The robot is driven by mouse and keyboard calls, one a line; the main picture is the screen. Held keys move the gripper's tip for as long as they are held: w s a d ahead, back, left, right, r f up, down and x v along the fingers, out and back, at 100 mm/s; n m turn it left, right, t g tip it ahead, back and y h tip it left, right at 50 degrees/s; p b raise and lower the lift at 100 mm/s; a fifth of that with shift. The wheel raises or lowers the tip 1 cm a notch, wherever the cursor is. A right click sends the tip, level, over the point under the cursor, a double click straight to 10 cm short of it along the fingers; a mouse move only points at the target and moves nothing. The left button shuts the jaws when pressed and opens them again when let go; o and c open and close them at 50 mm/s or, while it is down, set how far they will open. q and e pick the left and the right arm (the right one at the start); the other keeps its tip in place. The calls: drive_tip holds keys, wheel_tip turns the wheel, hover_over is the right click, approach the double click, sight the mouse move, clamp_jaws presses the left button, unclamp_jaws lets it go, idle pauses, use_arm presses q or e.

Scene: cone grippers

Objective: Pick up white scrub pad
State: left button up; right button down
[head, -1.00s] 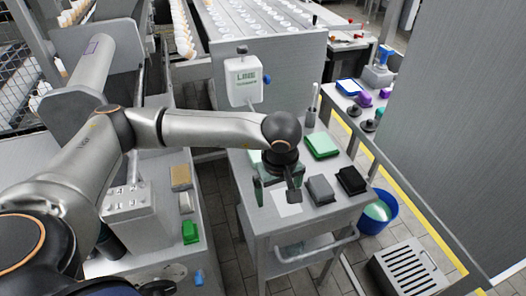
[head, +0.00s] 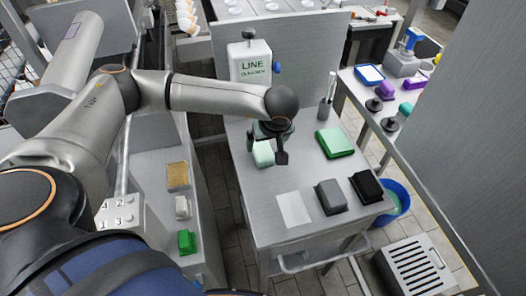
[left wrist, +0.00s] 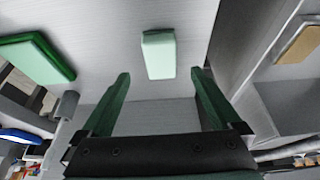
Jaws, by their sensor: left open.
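A pale, whitish-green scrub pad (head: 263,153) lies on the grey table (head: 258,190), below the Line Cleaner dispenser. My left gripper (head: 266,148) is over it, open and empty, and partly covers it. In the left wrist view the pale pad (left wrist: 159,55) lies beyond the two green fingers, roughly centred between the fingertips (left wrist: 160,75); I see no contact. A small white pad (head: 183,207) sits on the left counter, between a tan and a green one. My right gripper is not in view.
A green pad (head: 334,143), a grey pad (head: 331,197) and a black pad (head: 366,187) lie on the table's right part. A flat white square (head: 293,209) is near its front. A brush holder (head: 325,108) and the dispenser (head: 250,65) stand at the back.

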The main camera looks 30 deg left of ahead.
sight(263, 151)
use_arm(q)
drive_tip(key=shift+p+x, duration=0.35)
drive_tip(key=shift+x, duration=2.85)
drive_tip(key=shift+s, duration=0.1)
drive_tip(key=shift+c, duration=0.4)
drive_tip(key=c, duration=1.3)
